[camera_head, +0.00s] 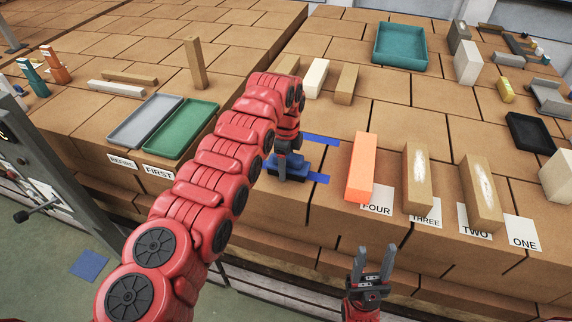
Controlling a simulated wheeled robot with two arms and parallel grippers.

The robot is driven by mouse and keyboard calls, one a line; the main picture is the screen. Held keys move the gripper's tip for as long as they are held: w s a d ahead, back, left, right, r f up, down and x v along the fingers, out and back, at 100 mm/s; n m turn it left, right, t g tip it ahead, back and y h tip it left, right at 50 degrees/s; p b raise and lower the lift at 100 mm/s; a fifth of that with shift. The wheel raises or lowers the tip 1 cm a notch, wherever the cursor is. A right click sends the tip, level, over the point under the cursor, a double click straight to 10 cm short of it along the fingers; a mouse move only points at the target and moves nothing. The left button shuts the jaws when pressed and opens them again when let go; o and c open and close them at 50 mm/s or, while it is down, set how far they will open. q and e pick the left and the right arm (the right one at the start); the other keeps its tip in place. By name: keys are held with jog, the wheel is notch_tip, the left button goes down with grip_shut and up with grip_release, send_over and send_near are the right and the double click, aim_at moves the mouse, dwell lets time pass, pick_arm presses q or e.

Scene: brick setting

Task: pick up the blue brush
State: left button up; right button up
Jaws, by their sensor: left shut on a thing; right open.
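The blue brush (294,168) is a small blue block with a dark underside, on the brown brick surface near the middle of the view. My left gripper (281,157) reaches down onto it from above and is shut on it. The fingers hide part of the brush, and I cannot tell whether it touches the surface. Blue tape strips (320,140) lie beside it. My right gripper (372,264) is open and empty, in front of the brick stack at the lower right.
An orange brick (361,168) stands right of the brush by the FOUR label (377,208). Two tan bricks with white patches (417,178) stand further right. A green tray (182,129) and grey tray (144,122) lie left. A teal tray (401,45) is at the back.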

pick_arm(q)
jog(key=shift+w+a, duration=0.1)
jog(key=shift+c, duration=0.9)
jog(key=shift+a, duration=0.15)
